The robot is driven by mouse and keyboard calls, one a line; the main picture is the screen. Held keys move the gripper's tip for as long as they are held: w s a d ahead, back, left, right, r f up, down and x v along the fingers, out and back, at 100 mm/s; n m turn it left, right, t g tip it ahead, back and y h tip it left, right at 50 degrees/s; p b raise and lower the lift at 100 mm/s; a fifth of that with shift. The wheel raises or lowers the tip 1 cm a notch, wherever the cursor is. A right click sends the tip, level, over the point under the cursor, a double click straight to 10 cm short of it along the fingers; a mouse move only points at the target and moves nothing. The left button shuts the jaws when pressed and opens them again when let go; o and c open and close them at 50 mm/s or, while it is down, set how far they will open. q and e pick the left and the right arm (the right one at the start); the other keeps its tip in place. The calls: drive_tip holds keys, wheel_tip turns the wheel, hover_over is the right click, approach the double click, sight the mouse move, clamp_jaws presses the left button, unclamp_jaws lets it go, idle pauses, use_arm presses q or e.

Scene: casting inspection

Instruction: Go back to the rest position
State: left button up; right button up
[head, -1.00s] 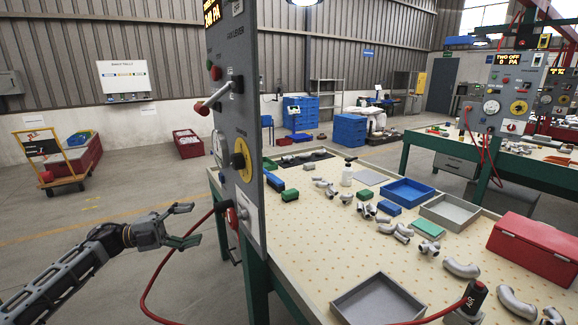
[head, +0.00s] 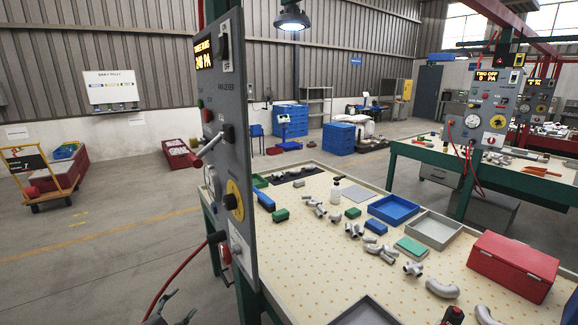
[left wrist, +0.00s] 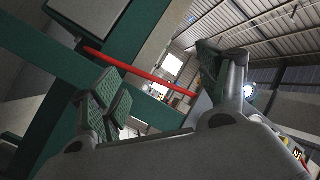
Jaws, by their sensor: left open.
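My left gripper (head: 176,314) shows at the bottom edge of the head view, only its fingertips in frame, left of the workbench and below the grey control panel (head: 226,150). In the left wrist view its two fingers (left wrist: 165,95) stand apart with nothing between them. A red hose (left wrist: 140,70) and a green bench frame (left wrist: 70,55) pass behind the fingers, and I see no contact with them. My right gripper is not in view.
The perforated workbench (head: 300,232) carries pipe castings, blue tray (head: 393,209), grey tray (head: 433,229) and red box (head: 512,266). The red hose (head: 180,270) hangs from the panel near my left gripper. Open floor (head: 110,250) lies to the left, with a cart (head: 48,175) farther back.

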use_arm(q)
drive_tip(key=s+d+f+n+g+y+p, duration=0.1)
drive_tip(key=s+f+n+g+y+p, duration=0.55)
drive_tip(key=s+f, duration=1.8)
drive_tip(key=s+d+f+n+g+p, duration=0.1)
drive_tip(key=s+d+f+g+p, duration=0.1)
drive_tip(key=s, duration=0.9)
drive_tip(key=s+d+f+n+g+p, duration=0.1)
drive_tip(key=s+d+f+g+p, duration=0.1)
drive_tip(key=s, duration=1)
drive_tip(key=s+d+f+n+g+p, duration=0.1)
drive_tip(key=s+d+f+g, duration=0.3)
drive_tip(key=s+d, duration=0.3)
drive_tip(key=s+f, duration=0.1)
drive_tip(key=s, duration=0.3)
drive_tip(key=shift+s+f+n+p, duration=0.2)
drive_tip(key=shift+f+n+p, duration=0.05)
drive_tip(key=shift+n+p, duration=0.15)
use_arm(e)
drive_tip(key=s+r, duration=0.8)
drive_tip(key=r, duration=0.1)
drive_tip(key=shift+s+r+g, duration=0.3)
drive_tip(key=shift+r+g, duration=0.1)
use_arm(q)
drive_tip(key=shift+y, duration=0.25)
